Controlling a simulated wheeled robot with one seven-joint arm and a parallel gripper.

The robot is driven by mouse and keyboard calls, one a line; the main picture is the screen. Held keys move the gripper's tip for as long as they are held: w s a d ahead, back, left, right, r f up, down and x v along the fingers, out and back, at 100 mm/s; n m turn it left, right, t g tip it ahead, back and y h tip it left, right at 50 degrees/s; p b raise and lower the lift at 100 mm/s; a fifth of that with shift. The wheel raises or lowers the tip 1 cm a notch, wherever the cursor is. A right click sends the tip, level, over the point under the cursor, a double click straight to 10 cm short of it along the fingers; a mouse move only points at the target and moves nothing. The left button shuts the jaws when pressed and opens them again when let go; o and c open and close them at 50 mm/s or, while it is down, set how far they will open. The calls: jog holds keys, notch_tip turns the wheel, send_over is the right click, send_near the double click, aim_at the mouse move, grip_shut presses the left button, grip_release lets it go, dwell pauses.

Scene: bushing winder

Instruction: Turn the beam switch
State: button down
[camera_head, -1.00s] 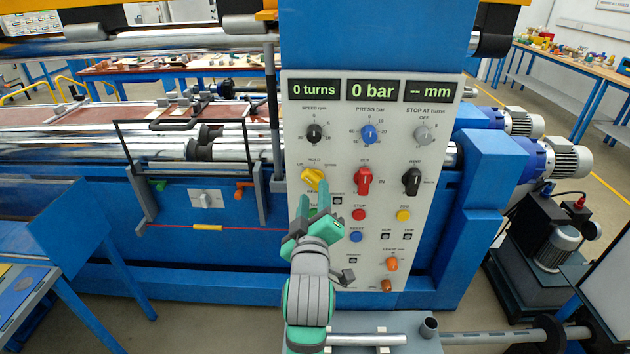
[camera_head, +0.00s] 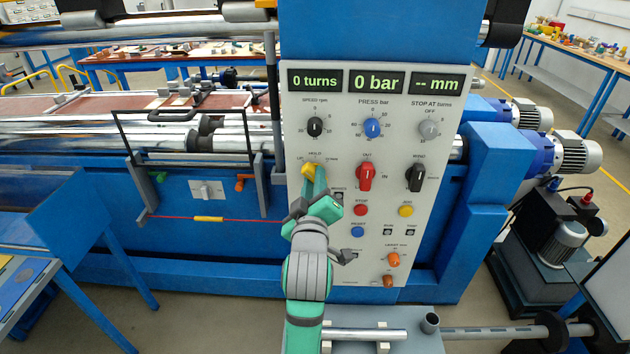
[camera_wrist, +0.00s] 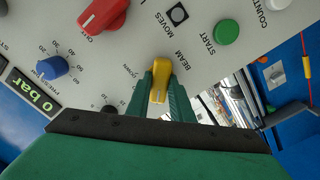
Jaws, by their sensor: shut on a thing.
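The beam switch is a yellow lever knob (camera_head: 308,170) on the left of the grey control panel, below the SPEED dial. In the wrist view the yellow knob (camera_wrist: 161,78) stands between the two green fingers, with a white mark at its lower end. The words BEAM MOVES and "down" are printed near it. My gripper (camera_head: 315,180) is shut on the knob, one finger on each side, and the fingers cover part of it in the head view. It also shows in the wrist view (camera_wrist: 161,88). The knob's exact setting is hard to read.
A red OUT/IN knob (camera_head: 367,177) and a black WIND knob (camera_head: 415,177) sit to the right. A red STOP button (camera_head: 361,210) and blue RESET button (camera_head: 358,232) are close to my gripper. The green START button (camera_wrist: 226,32) is near the knob in the wrist view.

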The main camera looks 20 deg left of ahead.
jog(key=shift+m, duration=4.4)
jog(key=c, duration=1.6)
grip_release()
jog(key=shift+o, duration=0.2)
jog(key=shift+s, duration=0.1)
